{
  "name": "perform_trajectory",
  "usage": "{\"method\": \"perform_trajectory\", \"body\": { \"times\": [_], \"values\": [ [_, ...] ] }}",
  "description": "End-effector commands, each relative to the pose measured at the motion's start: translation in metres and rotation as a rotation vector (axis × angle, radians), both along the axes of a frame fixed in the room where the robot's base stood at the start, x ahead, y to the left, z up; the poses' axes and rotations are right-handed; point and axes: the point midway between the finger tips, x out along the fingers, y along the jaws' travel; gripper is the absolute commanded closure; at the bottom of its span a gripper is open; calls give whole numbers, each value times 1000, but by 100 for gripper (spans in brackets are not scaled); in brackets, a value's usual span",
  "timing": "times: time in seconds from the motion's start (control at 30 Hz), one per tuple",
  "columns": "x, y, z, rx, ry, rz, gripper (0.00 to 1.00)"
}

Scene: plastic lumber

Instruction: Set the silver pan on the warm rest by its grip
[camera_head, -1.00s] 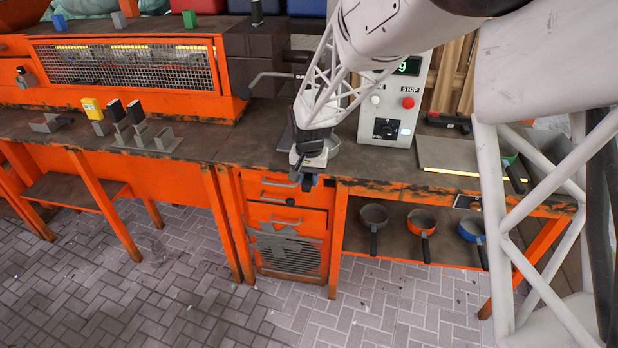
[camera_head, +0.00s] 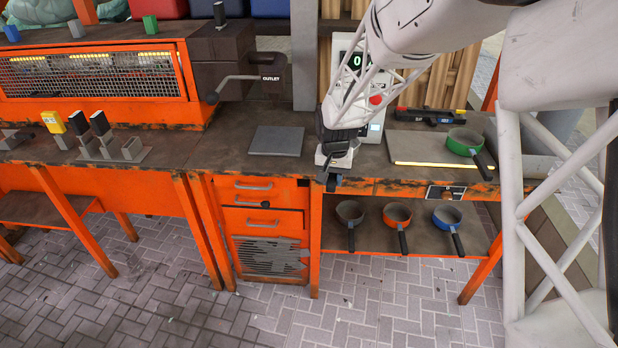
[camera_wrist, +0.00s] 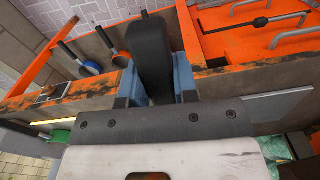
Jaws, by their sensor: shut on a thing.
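The silver pan (camera_head: 350,211) stands on the lower shelf (camera_head: 425,240), its dark grip pointing out to the front. The warm rest seems to be the grey plate with a glowing yellow front strip (camera_head: 440,163) on the bench top. A green pan (camera_head: 465,141) sits on its right part. My gripper (camera_head: 333,177) is at the bench's front edge, above and slightly left of the silver pan, apart from it. In the wrist view its blue fingers (camera_wrist: 155,88) are shut on a black thing (camera_wrist: 152,50), whose identity I cannot tell. The silver pan is not visible there.
An orange pan (camera_head: 397,213) and a blue pan (camera_head: 447,216) stand right of the silver one. A plain grey plate (camera_head: 276,140) lies left of my gripper. A white box with a red button (camera_head: 376,99) stands behind it. The drawers (camera_head: 262,218) are below left.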

Motion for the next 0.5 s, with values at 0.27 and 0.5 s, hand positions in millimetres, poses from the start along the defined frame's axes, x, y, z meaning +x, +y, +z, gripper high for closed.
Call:
{"method": "perform_trajectory", "body": {
  "times": [0.27,0.5],
  "values": [
    [-2,-68,-2,0,-1,-51,100],
    [-9,-123,-3,0,-3,-93,100]
  ]
}}
